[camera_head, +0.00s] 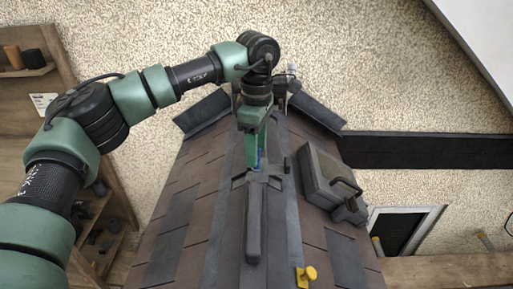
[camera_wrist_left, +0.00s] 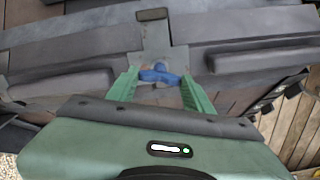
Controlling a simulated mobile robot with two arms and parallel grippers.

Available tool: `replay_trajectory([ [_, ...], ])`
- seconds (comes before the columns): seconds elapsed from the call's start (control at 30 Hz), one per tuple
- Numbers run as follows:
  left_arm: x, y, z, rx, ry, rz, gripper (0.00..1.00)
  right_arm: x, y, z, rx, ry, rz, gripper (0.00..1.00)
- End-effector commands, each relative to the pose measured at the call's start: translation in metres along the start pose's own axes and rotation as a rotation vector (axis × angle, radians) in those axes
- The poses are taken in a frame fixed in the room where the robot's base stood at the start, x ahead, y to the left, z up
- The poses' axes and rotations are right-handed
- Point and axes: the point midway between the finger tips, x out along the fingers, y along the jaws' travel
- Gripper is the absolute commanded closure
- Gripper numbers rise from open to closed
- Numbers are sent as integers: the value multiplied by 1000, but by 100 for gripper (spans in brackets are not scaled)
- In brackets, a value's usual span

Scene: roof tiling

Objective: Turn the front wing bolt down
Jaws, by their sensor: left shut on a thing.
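A blue wing bolt (camera_wrist_left: 160,75) sits on a grey metal plate (camera_wrist_left: 156,40) at the roof ridge in the left wrist view. My left gripper (camera_wrist_left: 160,88) is shut on it, one green finger at each side. In the head view the left gripper (camera_head: 257,164) points down onto the ridge, and only a little of the blue bolt shows between its fingers. Dark ridge caps (camera_head: 254,225) lie along the ridge in front of the bolt. My right gripper is not in view.
A grey case with a black handle (camera_head: 325,180) lies on the right roof slope. A yellow knobbed piece (camera_head: 308,273) lies near the front. A wooden shelf (camera_head: 30,60) stands at the left. A dark beam (camera_head: 425,150) runs off to the right.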

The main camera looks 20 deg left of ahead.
Motion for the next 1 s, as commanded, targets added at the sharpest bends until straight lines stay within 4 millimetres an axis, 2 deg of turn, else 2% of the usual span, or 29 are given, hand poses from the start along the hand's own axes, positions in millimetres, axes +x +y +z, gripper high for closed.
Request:
replay_trajectory([
  [0.03, -7, 3, 0, 18, -5, 16, 90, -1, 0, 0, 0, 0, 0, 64],
  [0.33, -7, 3, 0, 92, -4, 17, 90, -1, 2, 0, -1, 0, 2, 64],
  [0.77, -7, 4, 0, 99, -5, 18, 90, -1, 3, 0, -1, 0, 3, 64],
  [0.8, -7, 3, 0, 99, -4, 18, 41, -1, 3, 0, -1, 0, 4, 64],
  [0.87, -6, 3, 0, 99, -4, 16, 27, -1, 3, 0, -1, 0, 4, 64],
  [1.0, -4, 2, 0, 100, -3, 11, 27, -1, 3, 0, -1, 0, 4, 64],
])
